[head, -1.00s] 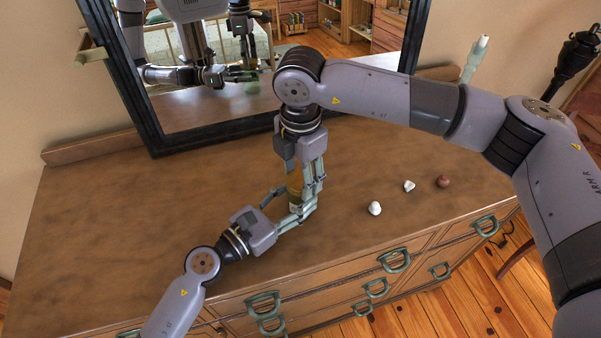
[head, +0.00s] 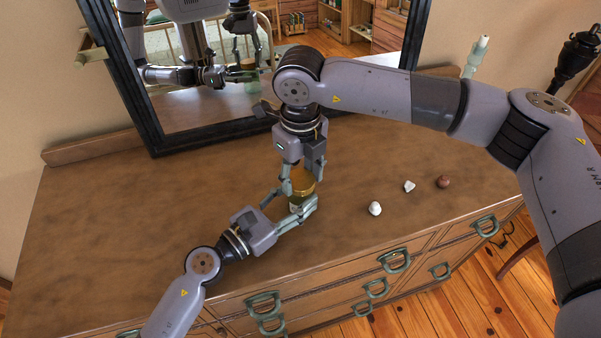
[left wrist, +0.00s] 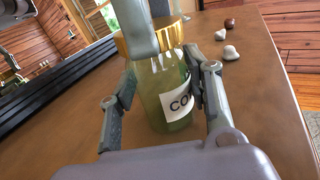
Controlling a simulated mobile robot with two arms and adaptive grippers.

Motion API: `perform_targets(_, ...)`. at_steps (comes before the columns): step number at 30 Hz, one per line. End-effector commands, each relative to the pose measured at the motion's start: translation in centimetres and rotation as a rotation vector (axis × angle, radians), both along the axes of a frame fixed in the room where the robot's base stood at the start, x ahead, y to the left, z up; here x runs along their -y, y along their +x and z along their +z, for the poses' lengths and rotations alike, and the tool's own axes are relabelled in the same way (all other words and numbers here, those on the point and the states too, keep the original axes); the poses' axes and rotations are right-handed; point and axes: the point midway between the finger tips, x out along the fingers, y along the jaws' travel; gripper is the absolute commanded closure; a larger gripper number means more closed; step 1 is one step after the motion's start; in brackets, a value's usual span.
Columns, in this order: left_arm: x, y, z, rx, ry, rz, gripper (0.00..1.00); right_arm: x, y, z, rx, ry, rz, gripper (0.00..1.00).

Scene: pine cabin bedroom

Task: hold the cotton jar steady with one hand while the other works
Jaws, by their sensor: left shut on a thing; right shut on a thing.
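The cotton jar is a greenish glass jar with a gold lid. It stands upright on the dresser, and its glass body (left wrist: 160,105) and part of a white label reading "CO" show in the left wrist view. My left gripper (head: 298,207) is shut on the jar body, one finger on each side. My right gripper (head: 304,184) comes down from above and is shut on the gold lid (left wrist: 172,36). One of its fingers crosses in front of the lid in the left wrist view. The lid sits on the jar; whether it is loose I cannot tell.
Two white pebble-like pieces (head: 375,208) and a brown one (head: 443,182) lie to the right on the wooden dresser top (head: 110,220). A dark-framed mirror (head: 150,120) stands behind. The dresser's left side is clear.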

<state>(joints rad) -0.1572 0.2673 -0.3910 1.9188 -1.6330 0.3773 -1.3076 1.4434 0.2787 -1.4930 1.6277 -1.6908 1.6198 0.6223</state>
Motion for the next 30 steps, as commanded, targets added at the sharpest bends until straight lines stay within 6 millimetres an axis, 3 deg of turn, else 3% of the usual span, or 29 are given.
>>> perform_targets(24, -0.06, 0.03, -0.02, 0.0, 0.0, 0.001, 1.0, 0.09, 0.02, 0.12, -0.001, -0.002, 1.834, 0.88)
perform_targets(30, -0.05, 0.02, -0.02, 0.001, 0.001, 0.001, 1.0, 0.09, 0.01, 0.14, -0.001, -0.001, 2.147, 0.88)
